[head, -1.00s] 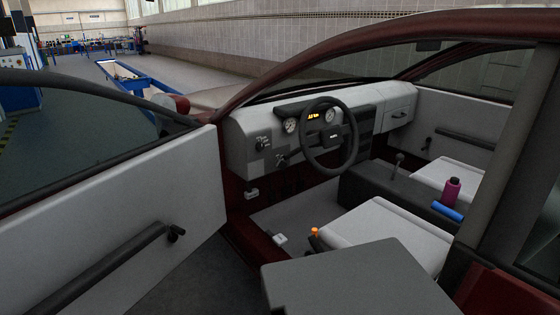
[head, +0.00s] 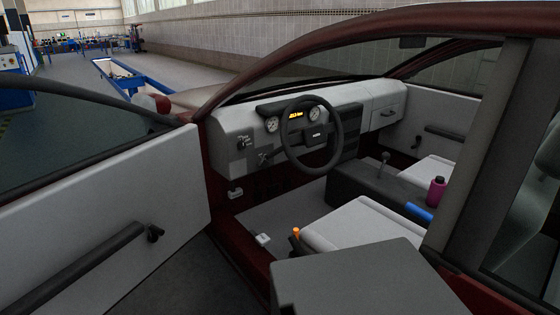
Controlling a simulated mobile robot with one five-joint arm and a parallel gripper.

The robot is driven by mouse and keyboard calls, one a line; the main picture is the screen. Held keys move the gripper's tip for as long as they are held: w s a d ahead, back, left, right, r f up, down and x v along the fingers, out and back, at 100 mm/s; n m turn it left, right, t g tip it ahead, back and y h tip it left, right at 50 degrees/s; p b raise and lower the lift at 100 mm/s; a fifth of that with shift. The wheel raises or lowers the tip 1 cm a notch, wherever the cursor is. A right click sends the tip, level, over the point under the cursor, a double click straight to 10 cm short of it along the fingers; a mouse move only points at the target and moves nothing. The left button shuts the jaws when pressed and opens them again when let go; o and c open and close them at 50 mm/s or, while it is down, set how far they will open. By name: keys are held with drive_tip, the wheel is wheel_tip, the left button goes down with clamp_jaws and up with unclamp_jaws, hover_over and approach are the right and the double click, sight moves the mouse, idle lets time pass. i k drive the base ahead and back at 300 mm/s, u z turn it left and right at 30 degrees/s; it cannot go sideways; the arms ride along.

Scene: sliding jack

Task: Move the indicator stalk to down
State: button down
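The indicator stalk (head: 265,157) is a small dark lever on the grey dashboard (head: 228,139), left of the black steering wheel (head: 312,134). It is small in the view, and I cannot tell its exact position. The wheel hides part of the dashboard behind it. My gripper is not in view.
The open car door (head: 105,193) with its dark armrest stands on the left. The seat (head: 365,224), gear lever (head: 385,159), pink bottle (head: 437,190) and blue roll (head: 419,212) are inside. The doorway between is free.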

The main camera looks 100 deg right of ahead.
sight(280, 149)
drive_tip(key=z, duration=1.25)
